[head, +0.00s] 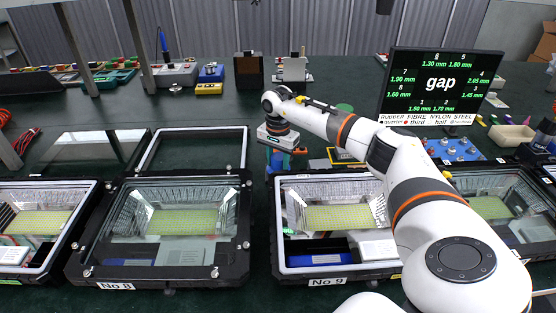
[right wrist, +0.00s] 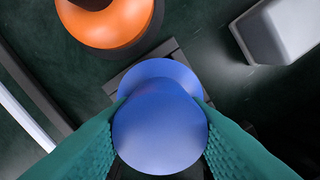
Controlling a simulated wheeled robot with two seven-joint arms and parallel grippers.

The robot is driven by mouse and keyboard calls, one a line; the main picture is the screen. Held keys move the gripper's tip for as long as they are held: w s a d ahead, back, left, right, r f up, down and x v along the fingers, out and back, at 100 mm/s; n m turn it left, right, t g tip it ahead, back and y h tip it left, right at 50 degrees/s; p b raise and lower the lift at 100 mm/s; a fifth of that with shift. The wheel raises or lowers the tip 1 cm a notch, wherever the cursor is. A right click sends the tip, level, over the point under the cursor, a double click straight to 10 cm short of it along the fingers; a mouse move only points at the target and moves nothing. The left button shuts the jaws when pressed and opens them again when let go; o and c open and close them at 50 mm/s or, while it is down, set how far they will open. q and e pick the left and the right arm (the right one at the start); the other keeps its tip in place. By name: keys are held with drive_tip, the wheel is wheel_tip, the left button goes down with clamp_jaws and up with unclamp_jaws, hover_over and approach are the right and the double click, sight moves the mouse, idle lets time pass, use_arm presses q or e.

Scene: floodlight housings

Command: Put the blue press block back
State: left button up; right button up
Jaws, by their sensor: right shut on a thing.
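The blue press block (right wrist: 160,125) has a rounded blue knob and fills the middle of the right wrist view. My right gripper (right wrist: 160,135) has its teal fingers closed on either side of it. In the head view the right gripper (head: 284,156) is behind the No 9 housing, pointing down, with a bit of the blue block (head: 275,160) showing below the wrist. Whether the block touches the surface under it cannot be told. My left gripper is not in view.
Housing No 9 (head: 283,262) and housing No 8 (head: 240,262) stand in front. An orange-topped round thing (right wrist: 110,25) and a grey block (right wrist: 278,30) are close to the gripper. A monitor (head: 440,85) reading "gap" stands at right.

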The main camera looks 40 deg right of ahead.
sight(278, 156)
drive_tip(key=shift+f, duration=0.3)
drive_tip(key=o, duration=0.6)
drive_tip(key=shift+f, duration=0.15)
drive_tip(key=o, duration=0.5)
drive_tip(key=shift+r, duration=0.45)
wheel_tip(278, 156, up, 12)
drive_tip(key=shift+r, duration=0.1)
